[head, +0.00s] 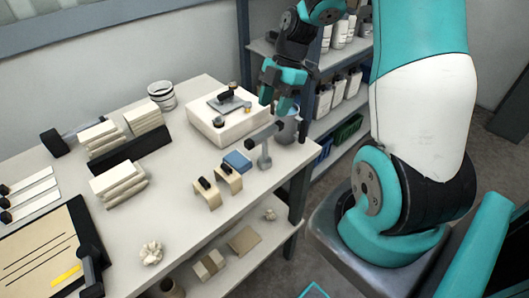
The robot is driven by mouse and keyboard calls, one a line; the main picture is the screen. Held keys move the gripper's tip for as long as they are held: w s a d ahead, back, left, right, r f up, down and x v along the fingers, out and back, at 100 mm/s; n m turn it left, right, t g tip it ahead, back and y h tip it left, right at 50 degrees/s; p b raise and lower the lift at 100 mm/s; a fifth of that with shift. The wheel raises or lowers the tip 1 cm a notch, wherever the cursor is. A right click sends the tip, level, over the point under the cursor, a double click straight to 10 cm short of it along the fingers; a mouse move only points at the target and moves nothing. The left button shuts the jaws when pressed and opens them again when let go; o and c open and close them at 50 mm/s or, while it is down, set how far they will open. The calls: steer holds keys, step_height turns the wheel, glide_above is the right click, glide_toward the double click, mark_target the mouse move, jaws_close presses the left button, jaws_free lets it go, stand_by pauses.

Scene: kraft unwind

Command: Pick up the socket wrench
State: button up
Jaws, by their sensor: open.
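A grey T-shaped tool (265,157) with a dark crossbar stands upright near the table's right edge. It looks like the socket wrench, but the picture is too small to be sure. My gripper (275,103) is teal, points downward and is open. It appears above and slightly right of the tool in the picture, over the right end of a white box. Nothing shows between its fingers. A grey cup (288,128) stands just below and right of the fingers, partly hidden by them.
The white box (225,133) carries small dark and brass parts. A blue block (237,161) and two tan stands (207,194) are close to the tool. Stacked pale blocks (119,184) lie left. Shelves with bottles (334,93) stand behind. The table's (195,240) front middle is mostly clear.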

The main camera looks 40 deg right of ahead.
mark_target(266, 131)
steer(key=p+x, duration=0.2)
steer(key=x, duration=0.6)
steer(key=shift+s+a+f, duration=0.15)
steer(key=shift+f, duration=0.05)
jaws_close()
